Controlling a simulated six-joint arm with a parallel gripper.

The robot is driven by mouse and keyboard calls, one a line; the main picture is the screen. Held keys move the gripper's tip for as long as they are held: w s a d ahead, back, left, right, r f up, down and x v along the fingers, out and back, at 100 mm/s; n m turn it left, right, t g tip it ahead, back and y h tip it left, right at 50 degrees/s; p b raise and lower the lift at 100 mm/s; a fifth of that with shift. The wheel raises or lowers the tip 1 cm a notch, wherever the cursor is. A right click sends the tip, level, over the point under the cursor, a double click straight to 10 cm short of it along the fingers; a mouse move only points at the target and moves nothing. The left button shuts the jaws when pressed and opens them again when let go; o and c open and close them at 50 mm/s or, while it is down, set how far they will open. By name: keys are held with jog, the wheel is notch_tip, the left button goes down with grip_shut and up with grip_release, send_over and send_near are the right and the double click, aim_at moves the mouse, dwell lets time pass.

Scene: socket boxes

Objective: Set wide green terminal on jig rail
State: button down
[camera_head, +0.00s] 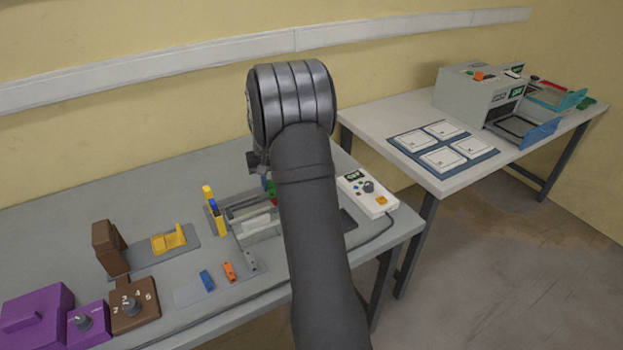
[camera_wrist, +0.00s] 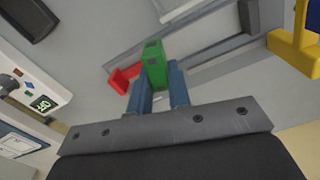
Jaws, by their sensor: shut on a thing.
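A green terminal (camera_wrist: 154,65) sits between the two blue fingertips of my gripper (camera_wrist: 158,88) in the wrist view. My gripper is shut on it. In the head view a small green patch of it (camera_head: 269,188) shows beside my dark arm, which hides the gripper. The grey jig with its rail (camera_head: 252,217) stands on the left table, next to the arm; its right part is hidden. The rail also shows in the wrist view (camera_wrist: 205,50), beyond the terminal. A red part (camera_wrist: 122,78) lies just left of the terminal; I cannot tell whether they touch.
A white control box (camera_head: 366,194) stands right of the jig. Yellow-and-blue posts (camera_head: 215,213) stand at its left. A blue piece (camera_head: 207,280) and an orange piece (camera_head: 229,271) lie in front. Brown and purple boxes (camera_head: 40,312) fill the left front.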

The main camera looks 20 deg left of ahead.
aim_at(240, 213)
jog(key=s+a+n, duration=0.1)
jog(key=a, duration=0.2)
jog(key=s+a+n, duration=0.1)
jog(key=s+a, duration=0.1)
jog(key=a, duration=0.1)
jog(key=s+a+f, duration=0.1)
jog(key=a, duration=0.2)
jog(key=shift+s+f+n, duration=0.1)
jog(key=shift+s+n, duration=0.2)
jog(key=shift+n, duration=0.1)
jog(key=shift+f, duration=2.75)
jog(key=c, duration=1.3)
grip_release()
jog(key=shift+o, duration=0.2)
jog(key=shift+s, duration=0.1)
